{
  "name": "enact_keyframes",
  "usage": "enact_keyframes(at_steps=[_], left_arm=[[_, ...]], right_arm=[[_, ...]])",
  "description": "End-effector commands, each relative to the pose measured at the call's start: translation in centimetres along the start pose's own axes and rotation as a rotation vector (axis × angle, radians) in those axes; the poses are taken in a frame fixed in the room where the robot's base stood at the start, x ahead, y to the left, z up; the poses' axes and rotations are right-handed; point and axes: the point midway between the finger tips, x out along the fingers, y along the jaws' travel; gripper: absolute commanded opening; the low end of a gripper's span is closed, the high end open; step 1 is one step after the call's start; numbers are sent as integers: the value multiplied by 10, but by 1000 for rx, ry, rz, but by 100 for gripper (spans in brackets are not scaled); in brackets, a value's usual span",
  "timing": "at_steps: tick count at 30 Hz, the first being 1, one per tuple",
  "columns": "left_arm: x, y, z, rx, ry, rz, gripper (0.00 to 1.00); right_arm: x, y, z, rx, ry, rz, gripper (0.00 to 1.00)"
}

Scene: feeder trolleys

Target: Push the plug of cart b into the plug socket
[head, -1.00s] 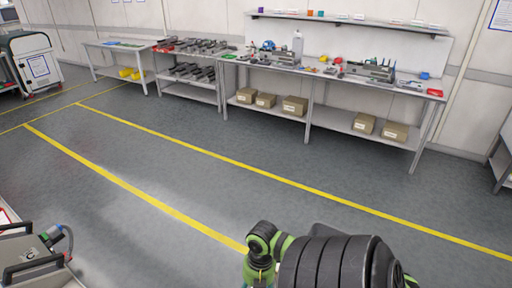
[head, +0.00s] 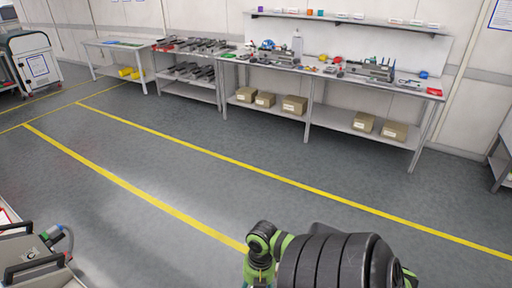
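In the head view, part of a grey cart (head: 37,259) shows at the lower left edge. It has dark handles, a green-and-dark connector (head: 48,237) and a blue-grey cable curving at its right side. I cannot tell whether this is cart b, nor whether that connector is its plug. No plug socket can be made out. One of my arms, green and black, rises at the bottom centre right; its gripper is out of the picture. My other gripper is also not visible.
A long workbench (head: 330,75) with tools and boxes stands along the back wall. A shelf rack (head: 190,90) and a small table (head: 115,46) stand left of it. A white cabinet (head: 36,60) is at the far left. The floor with yellow lines is clear.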

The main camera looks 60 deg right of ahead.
Motion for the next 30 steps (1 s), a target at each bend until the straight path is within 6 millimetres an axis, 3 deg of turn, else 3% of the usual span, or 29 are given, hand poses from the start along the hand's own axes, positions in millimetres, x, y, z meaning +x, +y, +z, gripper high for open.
enact_keyframes(at_steps=[30], left_arm=[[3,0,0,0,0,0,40]], right_arm=[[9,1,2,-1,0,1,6]])
